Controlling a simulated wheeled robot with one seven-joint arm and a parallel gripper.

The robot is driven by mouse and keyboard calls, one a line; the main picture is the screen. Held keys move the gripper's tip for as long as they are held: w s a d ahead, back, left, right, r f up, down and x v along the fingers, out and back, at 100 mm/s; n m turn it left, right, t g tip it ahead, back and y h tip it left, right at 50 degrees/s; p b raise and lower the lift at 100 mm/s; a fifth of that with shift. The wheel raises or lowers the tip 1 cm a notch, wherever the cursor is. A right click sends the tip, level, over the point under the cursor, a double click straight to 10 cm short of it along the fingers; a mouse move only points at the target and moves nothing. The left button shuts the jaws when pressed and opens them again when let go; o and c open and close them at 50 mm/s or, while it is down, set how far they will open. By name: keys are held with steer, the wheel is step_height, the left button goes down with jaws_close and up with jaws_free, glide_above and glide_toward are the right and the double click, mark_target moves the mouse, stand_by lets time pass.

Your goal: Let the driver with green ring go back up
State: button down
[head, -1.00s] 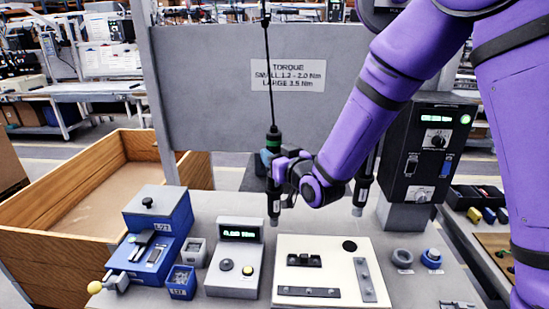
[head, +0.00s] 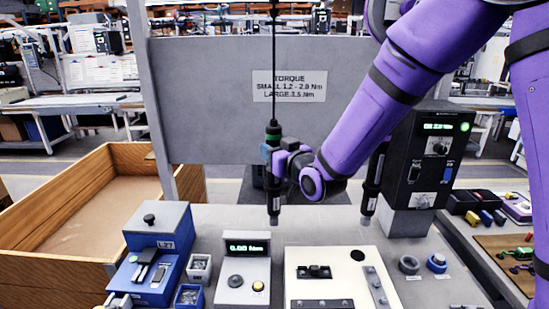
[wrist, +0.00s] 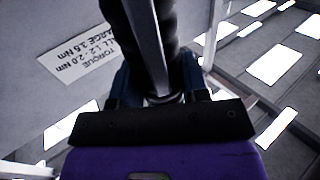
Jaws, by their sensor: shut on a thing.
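The driver with the green ring (head: 273,133) hangs upright on its cord in the head view, tip down, above the bench. My gripper (head: 275,160) is shut around its body just below the green ring. In the wrist view the dark driver body (wrist: 150,40) stands between my gripper's fingers (wrist: 160,88); its ring is not clear there. A second dark driver (head: 374,180) hangs to the right, partly hidden behind my arm; its ring is hidden.
A torque display (head: 245,262) reads 0.00 Nm. Beside it are a blue fixture (head: 155,250) and a pale plate (head: 330,262). A black controller box (head: 425,160) stands right, a grey panel (head: 215,100) behind. A wooden crate (head: 120,170) is at left.

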steer(key=shift+r, duration=0.35)
jaws_free()
stand_by(0.3)
stand_by(0.4)
